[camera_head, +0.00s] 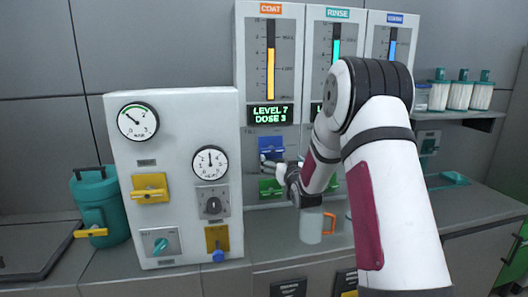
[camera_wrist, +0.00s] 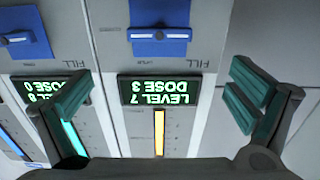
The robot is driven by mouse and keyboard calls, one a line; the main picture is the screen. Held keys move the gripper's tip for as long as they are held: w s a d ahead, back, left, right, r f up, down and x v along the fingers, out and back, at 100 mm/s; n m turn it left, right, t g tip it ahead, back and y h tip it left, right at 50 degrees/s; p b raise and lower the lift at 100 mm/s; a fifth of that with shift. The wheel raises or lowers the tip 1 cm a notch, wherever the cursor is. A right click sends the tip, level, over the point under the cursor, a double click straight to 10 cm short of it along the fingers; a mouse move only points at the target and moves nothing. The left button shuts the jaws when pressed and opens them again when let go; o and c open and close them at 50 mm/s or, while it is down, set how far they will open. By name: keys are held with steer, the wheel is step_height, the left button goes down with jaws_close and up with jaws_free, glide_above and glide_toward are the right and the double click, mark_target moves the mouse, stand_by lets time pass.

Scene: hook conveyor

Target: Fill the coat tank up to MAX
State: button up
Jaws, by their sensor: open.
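The coat tank panel (camera_head: 241,60) has an orange COAT label and a gauge (camera_head: 270,60) with a yellow column. The column top is below the upper mark, whose text is blurred. Its display (camera_head: 270,115) reads LEVEL 7, DOSE 3; it shows upside down in the wrist view (camera_wrist: 160,92). Below it is a blue FILL lever (camera_head: 271,143), also in the wrist view (camera_wrist: 160,35). A green lever (camera_head: 270,187) is lower down. My gripper (camera_head: 272,163) is in front of the panel near these levers. In the wrist view its teal fingers (camera_wrist: 158,100) are wide apart and empty.
The rinse panel (camera_head: 338,12) and a third blue-column panel (camera_head: 395,20) stand to the right. A white box with dials (camera_head: 172,120) and yellow handles is on the left. A cup with an orange handle (camera_head: 312,225) stands on the counter below my arm.

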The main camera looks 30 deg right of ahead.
mark_target(273, 149)
steer(key=x, duration=1.3)
steer(key=shift+s, duration=0.1)
steer(key=shift+c, duration=0.2)
steer(key=c, duration=1)
